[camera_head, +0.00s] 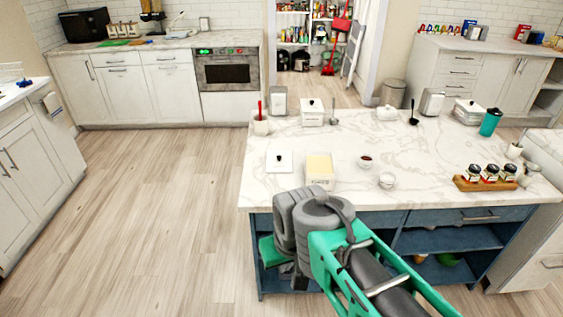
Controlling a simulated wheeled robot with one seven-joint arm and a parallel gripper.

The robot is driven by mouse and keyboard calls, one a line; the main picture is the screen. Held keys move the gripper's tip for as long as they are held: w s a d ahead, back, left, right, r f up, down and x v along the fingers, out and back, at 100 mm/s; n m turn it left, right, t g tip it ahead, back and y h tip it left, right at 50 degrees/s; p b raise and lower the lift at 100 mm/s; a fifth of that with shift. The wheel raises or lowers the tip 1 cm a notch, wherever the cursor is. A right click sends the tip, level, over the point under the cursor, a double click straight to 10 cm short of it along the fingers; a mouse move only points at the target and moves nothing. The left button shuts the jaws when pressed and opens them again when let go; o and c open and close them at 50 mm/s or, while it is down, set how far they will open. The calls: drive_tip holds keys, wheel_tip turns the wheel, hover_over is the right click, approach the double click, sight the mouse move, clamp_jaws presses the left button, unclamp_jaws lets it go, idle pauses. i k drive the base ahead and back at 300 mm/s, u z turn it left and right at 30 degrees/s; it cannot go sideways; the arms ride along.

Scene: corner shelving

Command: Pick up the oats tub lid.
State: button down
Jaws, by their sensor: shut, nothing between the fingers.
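A white square lid with a small dark knob (279,161) lies flat on the marble island top, near its left front edge; it looks like the oats tub lid. Just right of it, apart from it, stands an open white tub (320,172) with pale yellowish contents showing at its top. My gripper (288,270) is at the end of my arm, low in front of the island's front side, nearer to me than the lid and below it. It is shut and empty. Its fingertips are hard to make out against the dark shelves.
The island top (345,141) also holds a lidded white canister (313,113), a cup of dark contents (366,162), a white sugar-bowl-like pot (387,181), and a wooden tray (485,186) with jars. The counter left of the lid is clear. Open floor (150,200) lies left of the island.

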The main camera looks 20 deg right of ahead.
sight(277, 161)
drive_tip(key=z, duration=0.35)
drive_tip(key=k, duration=0.45)
drive_tip(key=z, duration=0.65)
drive_tip(key=i, duration=0.5)
drive_tip(key=u, duration=0.95)
drive_tip(key=i, duration=1.05)
drive_tip(key=u, duration=1.2)
drive_tip(key=i, duration=0.3)
drive_tip(key=u, duration=0.3)
